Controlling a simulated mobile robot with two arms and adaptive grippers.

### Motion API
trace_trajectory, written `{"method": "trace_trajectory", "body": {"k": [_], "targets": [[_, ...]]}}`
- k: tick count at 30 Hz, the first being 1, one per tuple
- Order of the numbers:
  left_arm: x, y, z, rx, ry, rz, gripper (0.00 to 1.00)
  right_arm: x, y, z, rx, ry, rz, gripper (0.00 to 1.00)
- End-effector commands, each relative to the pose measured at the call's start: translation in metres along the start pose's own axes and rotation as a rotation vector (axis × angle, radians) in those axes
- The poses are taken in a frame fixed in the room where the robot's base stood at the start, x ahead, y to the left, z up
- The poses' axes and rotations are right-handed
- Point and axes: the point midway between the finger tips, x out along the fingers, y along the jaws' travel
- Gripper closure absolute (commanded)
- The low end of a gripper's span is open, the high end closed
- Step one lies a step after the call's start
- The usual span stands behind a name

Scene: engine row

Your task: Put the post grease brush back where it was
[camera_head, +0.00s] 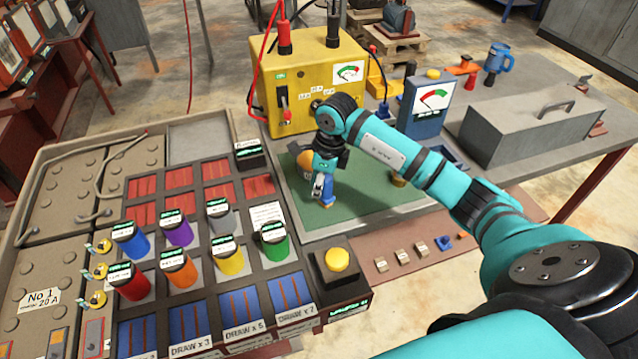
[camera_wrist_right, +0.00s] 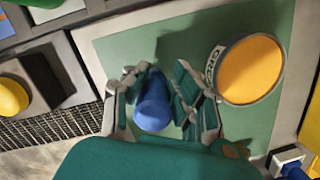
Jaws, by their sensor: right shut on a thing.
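My right gripper (camera_head: 322,188) is low over the green mat (camera_head: 365,200), pointing down. It is shut on a blue piece that I take to be the post grease brush (camera_head: 328,201). In the right wrist view the gripper (camera_wrist_right: 156,82) has its fingers on both sides of the rounded blue end (camera_wrist_right: 153,103). The rest of the brush is hidden, and I cannot tell whether it touches the mat. An orange-topped grease tin (camera_head: 304,161) stands beside the gripper; it also shows in the right wrist view (camera_wrist_right: 250,70). My left gripper is not in view.
A yellow meter box (camera_head: 312,75) stands behind the mat and a blue gauge box (camera_head: 425,108) to its right. A panel of coloured cylinders (camera_head: 228,257) lies left, with a yellow button (camera_head: 337,260) near the front. A grey toolbox (camera_head: 530,122) is far right.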

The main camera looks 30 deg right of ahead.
Motion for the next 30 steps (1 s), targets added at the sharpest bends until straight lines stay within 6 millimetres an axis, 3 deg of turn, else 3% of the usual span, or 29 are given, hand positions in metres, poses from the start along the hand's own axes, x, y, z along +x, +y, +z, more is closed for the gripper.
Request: {"method": "trace_trajectory", "body": {"k": [2,3,8,20,30], "targets": [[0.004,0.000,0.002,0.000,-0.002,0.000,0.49,0.004,0.000,-0.001,0.000,-0.001,-0.001,1.00],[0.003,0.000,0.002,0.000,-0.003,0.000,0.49,0.003,0.000,-0.001,0.000,0.000,-0.001,0.74],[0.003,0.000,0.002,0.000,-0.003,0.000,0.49,0.003,0.000,0.000,0.000,0.000,0.000,0.53],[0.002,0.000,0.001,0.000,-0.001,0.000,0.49,-0.007,-0.001,0.000,-0.001,-0.002,-0.003,0.53],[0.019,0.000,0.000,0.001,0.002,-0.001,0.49,-0.075,-0.001,0.000,-0.002,-0.003,-0.006,0.53]]}}
